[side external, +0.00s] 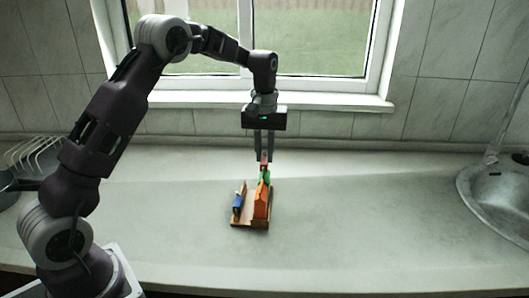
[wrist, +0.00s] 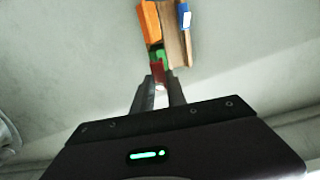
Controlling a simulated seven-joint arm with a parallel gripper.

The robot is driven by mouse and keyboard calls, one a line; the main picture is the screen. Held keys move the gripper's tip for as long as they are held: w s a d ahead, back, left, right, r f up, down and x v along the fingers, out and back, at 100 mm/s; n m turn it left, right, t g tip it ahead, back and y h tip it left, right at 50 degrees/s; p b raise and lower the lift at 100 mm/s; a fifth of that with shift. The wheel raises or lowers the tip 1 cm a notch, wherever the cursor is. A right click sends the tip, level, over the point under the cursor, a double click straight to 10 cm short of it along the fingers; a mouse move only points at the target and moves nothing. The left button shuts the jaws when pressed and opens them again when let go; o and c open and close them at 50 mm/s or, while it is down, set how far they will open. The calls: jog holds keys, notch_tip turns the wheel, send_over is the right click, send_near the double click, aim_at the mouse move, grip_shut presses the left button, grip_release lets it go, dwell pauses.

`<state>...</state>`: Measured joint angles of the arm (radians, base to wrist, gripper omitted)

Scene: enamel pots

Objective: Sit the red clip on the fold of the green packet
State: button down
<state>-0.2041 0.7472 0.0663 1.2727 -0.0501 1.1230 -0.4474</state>
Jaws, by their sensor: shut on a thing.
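My gripper (side external: 264,158) points down over the back end of a small wooden holder (side external: 249,225). It is shut on the red clip (side external: 264,161), which also shows between the fingertips in the wrist view (wrist: 157,70). The green packet (side external: 265,177) stands in the holder, behind an orange packet (side external: 261,202). In the wrist view the green packet (wrist: 158,54) is right beside the clip, and the clip overlaps its near end. I cannot tell whether the clip touches the fold. Most of the green packet is hidden by the orange one in the side view.
A blue object with a white part (side external: 238,201) sits at the holder's left side. A sink (side external: 500,190) is at the right and a dish rack (side external: 35,157) at the far left. The counter around the holder is clear. A window sill (side external: 330,103) runs behind.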

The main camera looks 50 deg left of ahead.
jog(key=shift+f, duration=1.2)
dwell(0.6)
jog(key=c, duration=1.3)
grip_release()
jog(key=shift+o, duration=0.2)
jog(key=r, duration=0.8)
jog(key=shift+s+d+r, duration=0.15)
jog(key=shift+s+d, duration=0.1)
jog(key=shift+s, duration=0.05)
jog(key=s+d+r+m+t, duration=0.25)
jog(key=s+d+r, duration=0.35)
jog(key=s+r, duration=0.5)
jog(key=s+d+f+m+t, duration=0.1)
jog(key=s+d+f+m, duration=0.1)
jog(key=s, duration=0.8)
jog(key=s+d+f+m+t, duration=0.2)
jog(key=s+d+m, duration=0.1)
jog(key=s, duration=0.8)
jog(key=shift+s+m, duration=0.3)
jog(key=shift+m, duration=0.05)
